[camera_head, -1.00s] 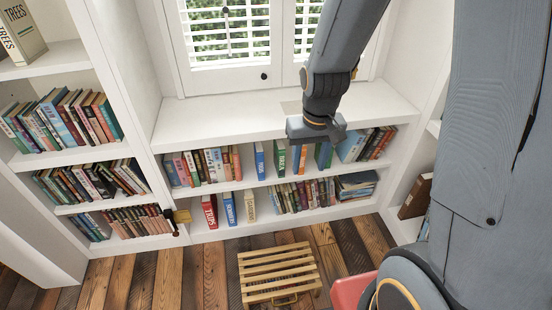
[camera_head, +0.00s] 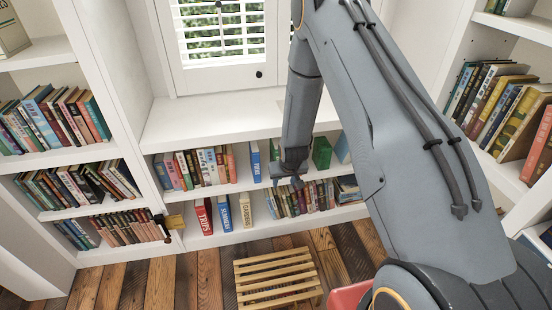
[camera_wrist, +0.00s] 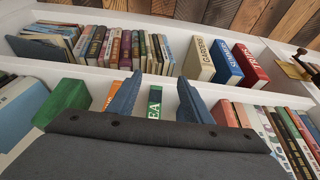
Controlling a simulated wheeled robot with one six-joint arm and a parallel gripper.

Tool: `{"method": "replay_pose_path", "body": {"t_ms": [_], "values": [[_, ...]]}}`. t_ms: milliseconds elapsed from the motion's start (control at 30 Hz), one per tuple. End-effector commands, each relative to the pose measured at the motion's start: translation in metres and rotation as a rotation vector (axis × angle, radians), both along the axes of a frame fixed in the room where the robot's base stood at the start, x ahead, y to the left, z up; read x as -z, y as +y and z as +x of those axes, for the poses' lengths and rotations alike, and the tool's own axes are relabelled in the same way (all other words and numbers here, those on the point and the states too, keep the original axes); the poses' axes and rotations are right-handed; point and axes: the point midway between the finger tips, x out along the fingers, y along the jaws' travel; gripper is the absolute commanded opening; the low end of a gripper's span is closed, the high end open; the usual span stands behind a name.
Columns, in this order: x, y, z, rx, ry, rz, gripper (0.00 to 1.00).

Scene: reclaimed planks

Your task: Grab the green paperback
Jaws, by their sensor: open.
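A slim green paperback (camera_wrist: 154,104) with pale lettering stands upright on the upper shelf of the low bookcase, seen spine-on in the wrist view. My gripper (camera_wrist: 159,97) is open, with one blue-grey finger on each side of this book in the picture. I cannot tell how far the fingers are from the shelf. In the head view my gripper (camera_head: 287,183) is in front of the low bookcase and my arm hides much of the slim green book. A second, wider green book (camera_head: 321,152) stands to the right; it also shows in the wrist view (camera_wrist: 62,104).
An orange book (camera_wrist: 112,92) stands beside the left finger in the wrist view. A blue book (camera_head: 255,161) stands left of my gripper in the head view. The lower shelf holds several books, including a red one (camera_head: 203,216). A slatted wooden stool (camera_head: 277,279) stands on the floor.

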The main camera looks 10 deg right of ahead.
Motion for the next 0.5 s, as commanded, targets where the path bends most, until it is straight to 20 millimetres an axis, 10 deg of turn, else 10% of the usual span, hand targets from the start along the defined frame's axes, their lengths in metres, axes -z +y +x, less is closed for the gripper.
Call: {"method": "replay_pose_path", "body": {"t_ms": [500], "values": [[-0.001,0.000,0.061,0.000,0.001,0.000,0.45]]}}
